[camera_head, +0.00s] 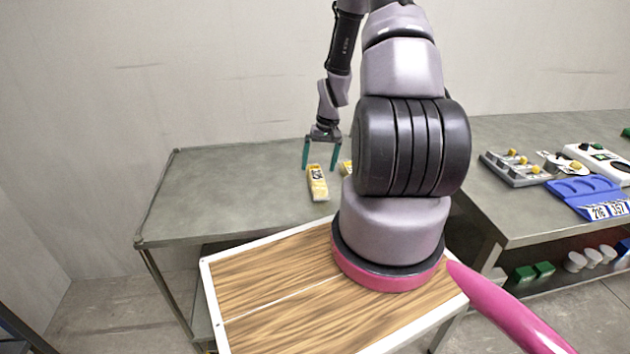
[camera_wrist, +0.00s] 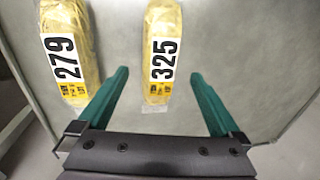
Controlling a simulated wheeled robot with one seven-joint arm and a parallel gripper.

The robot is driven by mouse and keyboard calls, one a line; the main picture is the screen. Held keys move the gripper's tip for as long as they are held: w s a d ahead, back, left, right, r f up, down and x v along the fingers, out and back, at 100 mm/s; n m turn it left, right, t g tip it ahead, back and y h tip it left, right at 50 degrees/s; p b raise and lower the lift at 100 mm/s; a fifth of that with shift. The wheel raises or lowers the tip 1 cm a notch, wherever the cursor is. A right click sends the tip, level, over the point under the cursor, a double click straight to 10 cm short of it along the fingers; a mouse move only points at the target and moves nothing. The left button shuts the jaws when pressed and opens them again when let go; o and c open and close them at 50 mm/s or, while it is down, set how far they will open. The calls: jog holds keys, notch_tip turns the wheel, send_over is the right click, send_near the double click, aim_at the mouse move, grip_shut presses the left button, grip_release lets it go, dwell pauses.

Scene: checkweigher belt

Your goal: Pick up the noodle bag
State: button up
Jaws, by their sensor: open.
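Two yellow bags lie on the grey table. In the wrist view one bag, labelled 325 (camera_wrist: 161,50), lies between the lines of the two fingers, and the other, labelled 279 (camera_wrist: 67,52), lies to the left. The head view shows one yellow bag (camera_head: 318,184) just below the fingers and another (camera_head: 346,167) partly hidden behind my arm. I cannot tell by look which is the noodle bag. My gripper (camera_head: 319,166), with green fingers, points down and is open and empty; its fingers also show in the wrist view (camera_wrist: 160,74).
The grey table (camera_head: 220,190) is bare left of the bags. A wood-topped surface with a white rim (camera_head: 204,275) stands in front. The right table holds a grey tray with yellow-topped parts (camera_head: 515,168) and a blue holder (camera_head: 588,195). Green and white items sit on a shelf below.

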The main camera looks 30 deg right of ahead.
aim_at(318, 172)
jog(key=f, duration=0.4)
jog(key=shift+a+f, duration=0.3)
jog(key=shift+f, duration=0.1)
grip_shut()
jog(key=shift+r, duration=0.1)
